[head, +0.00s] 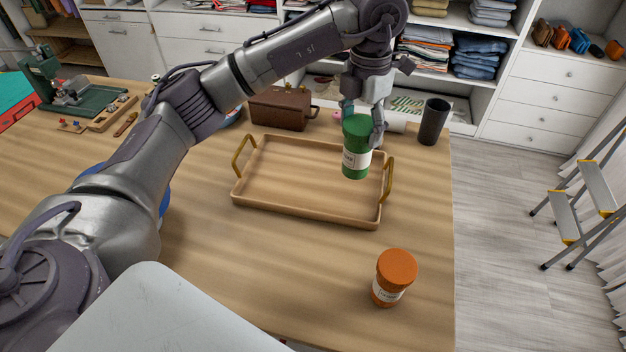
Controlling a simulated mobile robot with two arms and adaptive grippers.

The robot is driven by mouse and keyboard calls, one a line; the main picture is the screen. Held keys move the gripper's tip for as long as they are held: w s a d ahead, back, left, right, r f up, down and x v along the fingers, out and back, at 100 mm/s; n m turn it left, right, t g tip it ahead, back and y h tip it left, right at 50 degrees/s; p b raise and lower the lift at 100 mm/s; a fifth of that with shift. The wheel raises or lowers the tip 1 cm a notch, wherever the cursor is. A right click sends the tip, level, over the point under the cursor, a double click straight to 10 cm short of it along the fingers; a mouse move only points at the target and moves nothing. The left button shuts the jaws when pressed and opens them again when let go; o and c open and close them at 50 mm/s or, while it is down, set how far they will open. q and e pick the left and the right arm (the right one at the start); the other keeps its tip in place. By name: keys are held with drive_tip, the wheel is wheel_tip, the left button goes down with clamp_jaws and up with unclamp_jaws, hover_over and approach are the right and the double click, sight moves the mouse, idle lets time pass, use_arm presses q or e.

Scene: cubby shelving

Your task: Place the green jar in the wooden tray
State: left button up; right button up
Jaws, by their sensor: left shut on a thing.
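The green jar (357,147) has a green lid and a white label, and it is upright in the head view. My left gripper (362,120) points down and is shut on the green jar near its lid. The jar shows in front of the right part of the wooden tray (290,209), a shallow rectangular tray with a brass handle at each short end. The tray is empty. I cannot tell whether the jar's base touches the tray floor or hangs just above it. My right gripper is not in view.
An orange jar (394,277) stands at the front right of the table. A dark cup (433,122) and a brown box (281,109) stand behind the tray. A green machine (77,95) is at the far left. A step ladder (582,203) stands right of the table.

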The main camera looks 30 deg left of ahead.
use_arm(q)
drive_tip(key=n, duration=0.2)
drive_tip(key=w+n, duration=0.1)
drive_tip(key=n, duration=0.1)
drive_tip(key=shift+d, duration=0.1)
drive_tip(key=n, duration=0.1)
drive_tip(key=w+n, duration=0.1)
drive_tip(key=n, duration=0.1)
drive_tip(key=shift+r+n, duration=0.1)
drive_tip(key=shift+n, duration=0.2)
drive_tip(key=a+f+p, duration=0.3)
drive_tip(key=a+f, duration=0.8)
drive_tip(key=shift+w+a, duration=0.2)
drive_tip(key=shift+a, duration=0.15)
